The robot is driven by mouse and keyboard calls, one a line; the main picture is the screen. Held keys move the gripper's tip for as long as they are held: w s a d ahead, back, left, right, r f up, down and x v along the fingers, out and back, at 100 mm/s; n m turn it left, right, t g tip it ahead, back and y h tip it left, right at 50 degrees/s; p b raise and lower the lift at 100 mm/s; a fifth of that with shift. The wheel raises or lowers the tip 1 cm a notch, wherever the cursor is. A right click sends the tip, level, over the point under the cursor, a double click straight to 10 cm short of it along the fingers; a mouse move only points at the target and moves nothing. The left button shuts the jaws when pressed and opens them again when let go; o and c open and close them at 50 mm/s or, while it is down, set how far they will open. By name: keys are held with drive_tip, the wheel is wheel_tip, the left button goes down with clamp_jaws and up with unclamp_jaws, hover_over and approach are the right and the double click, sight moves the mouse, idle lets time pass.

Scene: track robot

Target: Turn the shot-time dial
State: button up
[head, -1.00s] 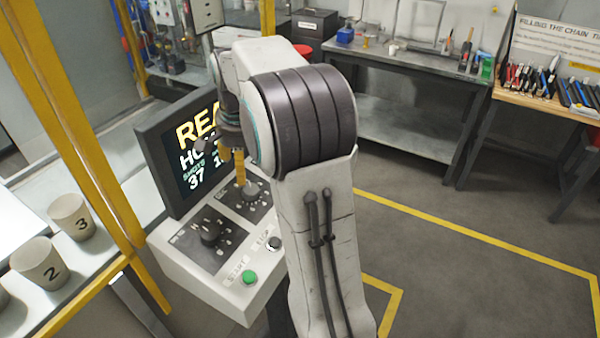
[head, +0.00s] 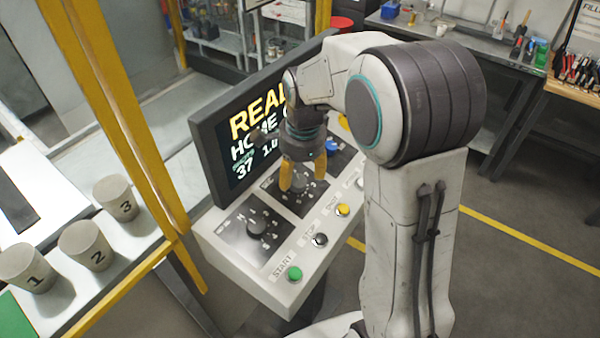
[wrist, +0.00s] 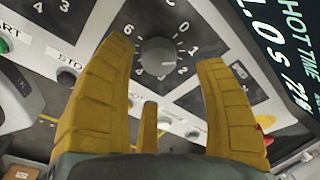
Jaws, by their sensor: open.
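The control panel (head: 330,215) has two numbered dials. The middle dial (head: 300,183) is a round grey knob on a dark plate, between my fingers. The other dial (head: 257,224) is dark and sits nearer the front left. I cannot read the plate labels to tell which is the shot-time dial. My gripper (head: 302,178) is open over the middle dial, its yellow fingers to either side. In the wrist view the middle dial (wrist: 158,58) lies between the open fingertips (wrist: 165,50), its scale showing several numbers; contact cannot be told.
A screen (head: 240,130) stands close behind the panel. Green (head: 294,273), black (head: 320,240) and yellow (head: 343,209) buttons line the panel's front edge. A yellow post (head: 135,130) and numbered cups (head: 115,198) stand to the left. Open floor lies to the right.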

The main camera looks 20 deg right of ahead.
sight(298, 180)
drive_tip(key=shift+f+p, duration=0.55)
drive_tip(key=shift+p, duration=0.05)
drive_tip(key=shift+w+f, duration=0.15)
drive_tip(key=shift+f, duration=0.55)
drive_tip(key=shift+w+f, duration=0.15)
drive_tip(key=shift+f, duration=0.55)
drive_tip(key=shift+c, duration=0.3)
drive_tip(key=c, duration=1.1)
drive_tip(key=shift+c, duration=0.2)
drive_tip(key=shift+f+b, duration=0.1)
drive_tip(key=shift+b, duration=0.25)
